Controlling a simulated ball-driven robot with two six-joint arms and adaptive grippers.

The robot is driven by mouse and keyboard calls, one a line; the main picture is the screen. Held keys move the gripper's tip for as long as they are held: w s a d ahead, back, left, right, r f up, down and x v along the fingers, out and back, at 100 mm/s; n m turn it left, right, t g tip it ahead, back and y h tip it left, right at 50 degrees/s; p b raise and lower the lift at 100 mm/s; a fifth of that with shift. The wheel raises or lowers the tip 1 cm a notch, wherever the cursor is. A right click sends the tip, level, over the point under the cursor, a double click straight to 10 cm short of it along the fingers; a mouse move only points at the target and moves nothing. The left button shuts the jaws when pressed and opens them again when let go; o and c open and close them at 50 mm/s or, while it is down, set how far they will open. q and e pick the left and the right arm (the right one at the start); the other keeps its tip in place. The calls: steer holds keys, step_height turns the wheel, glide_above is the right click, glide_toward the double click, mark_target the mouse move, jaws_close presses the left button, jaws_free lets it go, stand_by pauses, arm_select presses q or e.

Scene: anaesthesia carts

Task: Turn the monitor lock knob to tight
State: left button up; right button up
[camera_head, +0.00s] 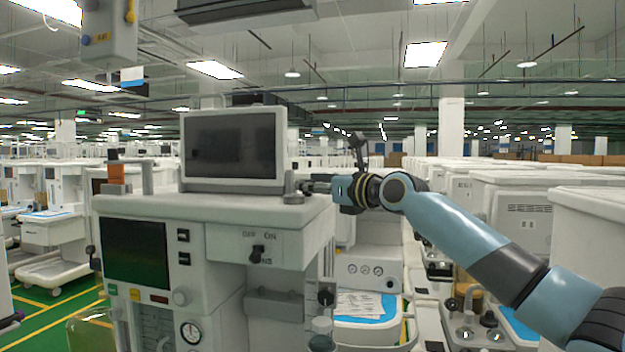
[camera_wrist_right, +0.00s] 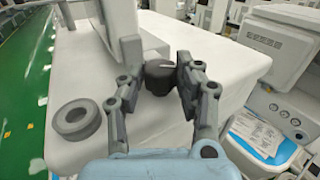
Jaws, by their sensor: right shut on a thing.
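The monitor (camera_head: 232,147) stands upright on top of the anaesthesia cart (camera_head: 150,205), its dark screen facing me. The lock knob (camera_wrist_right: 160,76) is a dark, rounded piece at the monitor's mount, with a small pale mark on top. My right gripper (camera_wrist_right: 159,80) reaches in from the right, its two dark fingers closed on either side of the knob. In the head view the right gripper (camera_head: 312,187) is beside the monitor's lower right corner, and the knob is hard to make out there. My left gripper is not in view.
A grey round ring-like piece (camera_wrist_right: 76,119) sits on the cart top near the gripper. An OFF/ON switch (camera_head: 257,252) is on the cart's front. Another cart with gauges (camera_head: 366,270) stands close behind to the right. More carts fill the hall.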

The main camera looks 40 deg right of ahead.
steer(key=shift+f, duration=0.1)
steer(key=o, duration=1.2)
steer(key=shift+d, duration=0.1)
steer(key=shift+c, duration=0.2)
